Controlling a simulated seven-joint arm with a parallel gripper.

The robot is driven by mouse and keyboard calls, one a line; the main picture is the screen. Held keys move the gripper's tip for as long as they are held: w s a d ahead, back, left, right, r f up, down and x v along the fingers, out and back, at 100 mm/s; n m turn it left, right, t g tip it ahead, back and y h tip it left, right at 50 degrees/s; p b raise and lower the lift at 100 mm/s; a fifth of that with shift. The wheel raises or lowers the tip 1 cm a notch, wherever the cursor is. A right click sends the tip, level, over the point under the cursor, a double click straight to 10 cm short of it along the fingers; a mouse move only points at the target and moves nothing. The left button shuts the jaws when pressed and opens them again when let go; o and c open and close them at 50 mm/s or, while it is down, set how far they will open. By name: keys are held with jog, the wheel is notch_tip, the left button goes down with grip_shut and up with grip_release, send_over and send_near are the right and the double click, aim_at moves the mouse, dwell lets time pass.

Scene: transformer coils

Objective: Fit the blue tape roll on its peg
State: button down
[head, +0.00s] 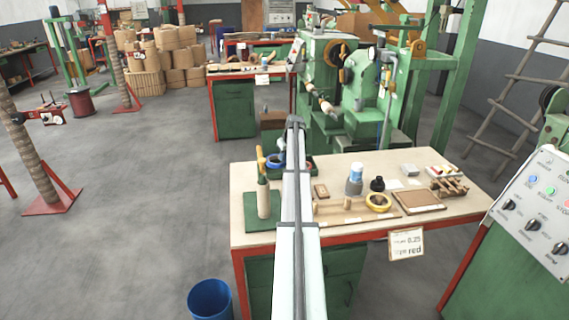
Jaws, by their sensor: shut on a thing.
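A blue tape roll (274,162) shows just left of my arm near the table's back left, partly hidden; I cannot tell what it rests on or whether anything holds it. My arm reaches up the middle of the head view and hides part of the table. My gripper cannot be made out behind it. An upright pale wooden cylinder (263,198) stands on a green mat (252,224) at the table's left. A yellow tape roll (378,202) lies on a wooden board (352,217). I cannot tell which part is the blue roll's peg.
The workbench (450,208) also holds a blue-and-white can (355,180), a black pot (377,184), a brown framed panel (418,201) and wooden pieces (450,187). A green tray edge (311,163) shows behind my arm. A green machine (365,95) stands behind the bench.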

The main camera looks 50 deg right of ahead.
notch_tip(320, 180, up, 5)
jog(key=shift+r, duration=0.1)
jog(key=s+a+r+m+g+h, duration=0.1)
jog(key=s+a+m, duration=0.25)
jog(key=s, duration=1.65)
jog(key=s+a+m+h, duration=0.1)
jog(key=s+a+m, duration=0.25)
jog(key=s, duration=1.65)
jog(key=shift+n, duration=0.4)
jog(key=shift+w+a+f, duration=0.1)
jog(key=shift+a+f, duration=0.05)
jog(key=shift+f, duration=0.9)
jog(key=shift+w+a+f, duration=0.1)
jog(key=shift+a+f, duration=0.05)
jog(key=shift+f, duration=0.85)
jog(key=shift+f, duration=0.5)
jog(key=shift+f, duration=0.3)
jog(key=shift+f, duration=0.35)
jog(key=shift+f, duration=0.6)
